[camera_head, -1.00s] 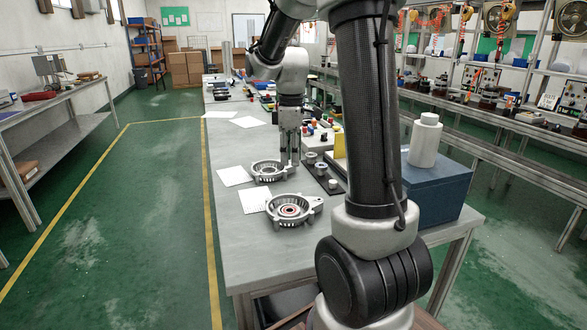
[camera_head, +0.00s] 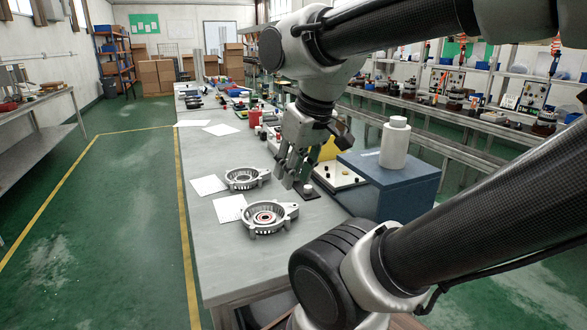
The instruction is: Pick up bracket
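Two silver ring-shaped alternator housings, either of which may be the bracket, lie flat on the grey workbench (camera_head: 225,275). The nearer bracket (camera_head: 268,217) has side lugs and a reddish round part in its centre. The farther bracket (camera_head: 245,178) is open in the middle.
White paper sheets (camera_head: 208,185) lie along the bench's left side. A white board (camera_head: 338,178) and a yellow bin (camera_head: 328,148) are close behind my gripper. The bench's front is clear.

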